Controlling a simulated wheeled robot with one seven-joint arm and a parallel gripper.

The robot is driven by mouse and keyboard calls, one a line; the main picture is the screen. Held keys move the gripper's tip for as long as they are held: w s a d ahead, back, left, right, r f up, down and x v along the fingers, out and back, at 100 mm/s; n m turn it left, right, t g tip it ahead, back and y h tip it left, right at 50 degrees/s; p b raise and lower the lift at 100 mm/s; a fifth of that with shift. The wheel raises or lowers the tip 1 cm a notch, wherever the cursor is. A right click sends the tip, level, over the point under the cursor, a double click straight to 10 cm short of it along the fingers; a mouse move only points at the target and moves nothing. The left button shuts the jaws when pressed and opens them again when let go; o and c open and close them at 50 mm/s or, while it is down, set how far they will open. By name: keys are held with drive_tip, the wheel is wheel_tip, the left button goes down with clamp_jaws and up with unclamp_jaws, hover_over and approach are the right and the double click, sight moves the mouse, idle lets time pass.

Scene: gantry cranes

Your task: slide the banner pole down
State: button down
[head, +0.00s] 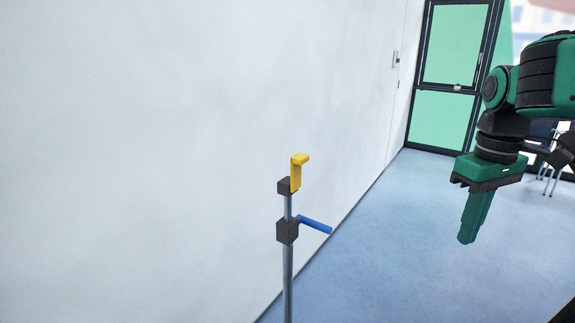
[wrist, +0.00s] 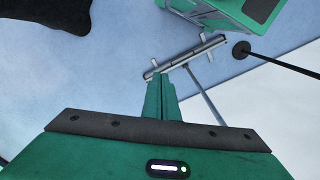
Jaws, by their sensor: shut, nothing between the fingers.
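The banner pole (head: 288,270) is a thin grey upright pole in the lower middle of the head view. A dark collar (head: 287,231) with a blue handle (head: 315,225) sticking out to the right sits on it. A dark block (head: 284,186) with a yellow hook (head: 297,172) is at its top. The pole's lower end is out of the head view. My green gripper (head: 467,238) points down, well to the right of the pole and touching nothing. It is shut and empty; its closed fingers also show in the wrist view (wrist: 159,80).
A white wall (head: 160,120) runs behind the pole. Blue floor (head: 400,240) is clear between pole and gripper. A green-paned door (head: 447,60) and chairs (head: 550,165) are farther back. The wrist view shows a grey bar (wrist: 187,57) with a rod, which I cannot identify.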

drive_tip(key=w+a+r+n, duration=0.6)
drive_tip(key=w+a+r, duration=0.1)
drive_tip(key=w, duration=0.1)
wheel_tip(320, 180, up, 13)
drive_tip(key=n, duration=1.9)
hover_over(286, 179)
wheel_tip(286, 179, down, 13)
drive_tip(key=shift+r, duration=0.15)
